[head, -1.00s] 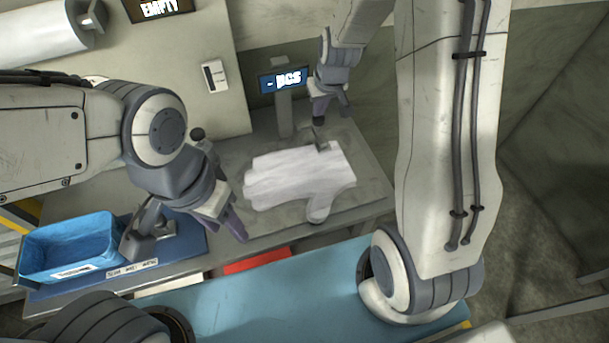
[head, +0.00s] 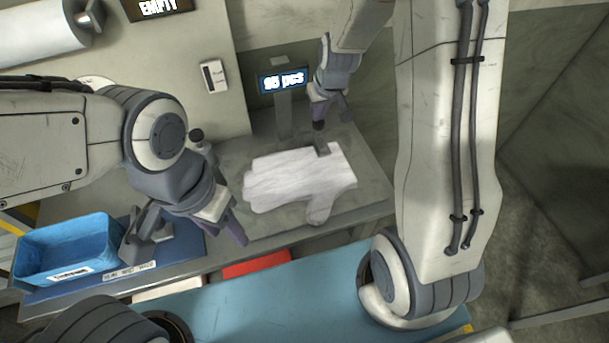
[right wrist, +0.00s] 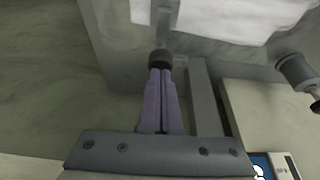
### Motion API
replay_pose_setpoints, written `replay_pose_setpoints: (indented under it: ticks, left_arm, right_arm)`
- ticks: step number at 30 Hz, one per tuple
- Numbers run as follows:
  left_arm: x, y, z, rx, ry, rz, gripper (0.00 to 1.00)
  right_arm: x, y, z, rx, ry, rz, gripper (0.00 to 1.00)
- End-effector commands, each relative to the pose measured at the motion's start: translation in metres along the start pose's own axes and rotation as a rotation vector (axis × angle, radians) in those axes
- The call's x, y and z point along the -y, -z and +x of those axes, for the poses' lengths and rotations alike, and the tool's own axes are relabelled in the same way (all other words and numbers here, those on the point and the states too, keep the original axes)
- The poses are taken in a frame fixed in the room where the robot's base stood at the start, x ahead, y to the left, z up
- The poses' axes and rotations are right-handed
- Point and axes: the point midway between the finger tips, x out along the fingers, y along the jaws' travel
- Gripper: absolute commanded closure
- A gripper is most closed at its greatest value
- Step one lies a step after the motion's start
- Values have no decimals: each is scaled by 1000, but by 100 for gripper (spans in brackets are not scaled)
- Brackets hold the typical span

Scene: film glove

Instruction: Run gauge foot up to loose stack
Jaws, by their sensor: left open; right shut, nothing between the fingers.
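The stack of white gloves (head: 298,180) lies flat on the grey bench plate, fingers to the left. The gauge foot (head: 322,148) is a small dark piece at the stack's far right edge, seemingly touching it; it also shows in the right wrist view (right wrist: 164,14). My right gripper (head: 319,112) is shut and empty, its purple fingertips against or very near the dark knob (right wrist: 160,59) behind the foot. I cannot tell whether they touch. My left gripper (head: 238,234) is open and empty, off the stack's near left side.
The counter display (head: 283,80) stands behind the stack and shows a two-digit number with "pcs". A blue bin (head: 65,250) stands at the left on a blue mat. A red piece (head: 256,264) lies near the front edge. A teal surface (head: 270,307) lies in front.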

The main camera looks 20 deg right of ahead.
Motion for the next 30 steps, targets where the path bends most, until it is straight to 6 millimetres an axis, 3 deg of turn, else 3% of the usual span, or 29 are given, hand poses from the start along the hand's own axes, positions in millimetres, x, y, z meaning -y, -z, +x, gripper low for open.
replay_pose_setpoints:
  ticks: [13, 30]
  left_arm:
    - [0, 0, -4, 0, 0, 0, 50]
    - [-3, 2, -42, 0, 0, -2, 50]
  right_arm:
    - [0, 0, -3, 4, 0, 0, 100]
    - [0, 17, -47, 1, 0, 0, 100]
